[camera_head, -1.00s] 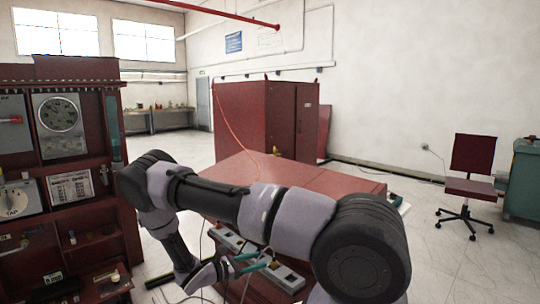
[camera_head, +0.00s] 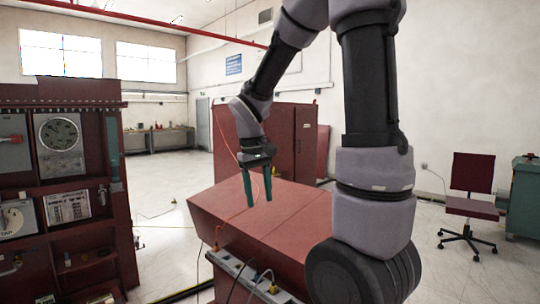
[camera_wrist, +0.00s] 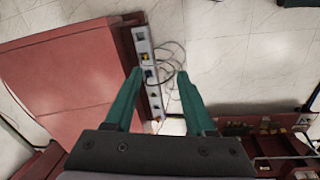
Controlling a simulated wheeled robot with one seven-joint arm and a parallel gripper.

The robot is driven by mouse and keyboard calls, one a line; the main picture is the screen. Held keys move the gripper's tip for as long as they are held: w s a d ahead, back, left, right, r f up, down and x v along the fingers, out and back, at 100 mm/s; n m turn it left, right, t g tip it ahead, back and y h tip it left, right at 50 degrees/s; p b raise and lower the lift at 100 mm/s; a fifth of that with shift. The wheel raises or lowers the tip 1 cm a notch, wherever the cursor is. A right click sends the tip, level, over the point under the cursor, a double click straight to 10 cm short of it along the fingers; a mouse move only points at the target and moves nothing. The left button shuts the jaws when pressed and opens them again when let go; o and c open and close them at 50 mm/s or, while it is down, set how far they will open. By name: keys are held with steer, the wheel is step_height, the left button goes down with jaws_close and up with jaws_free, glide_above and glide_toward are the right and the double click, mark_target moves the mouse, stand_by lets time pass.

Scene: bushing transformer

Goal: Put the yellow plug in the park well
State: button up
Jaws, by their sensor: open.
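My gripper (camera_head: 258,190) hangs in the air above the low red tank, fingers pointing down. Its two green fingers are apart with nothing between them; they also show in the wrist view (camera_wrist: 160,74). A small yellow plug (camera_head: 273,287) shows on the grey socket strip (camera_head: 238,270) along the tank's near side, below and away from my gripper. In the wrist view, a yellow spot (camera_wrist: 145,57) shows on the strip, left of the fingertips. An orange fitting (camera_head: 216,247) sits at the strip's far end. I cannot tell which opening is the park well.
The low red tank (camera_head: 270,205) has a bare top. A red control panel (camera_head: 70,180) with gauges and shelves stands at the left. Dark cables (camera_wrist: 172,62) loop beside the strip. A tall red cabinet (camera_head: 285,150) stands behind. A chair (camera_head: 471,190) is at the right.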

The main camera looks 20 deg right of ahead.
steer(key=s+a+r+m+t+y, duration=0.2)
steer(key=s+r+m+t, duration=0.3)
steer(key=s+r, duration=0.6)
steer(key=shift+s+r+t+y, duration=0.25)
steer(key=shift+r+t+y, duration=0.55)
steer(key=shift+t, duration=0.1)
steer(key=shift+d, duration=0.1)
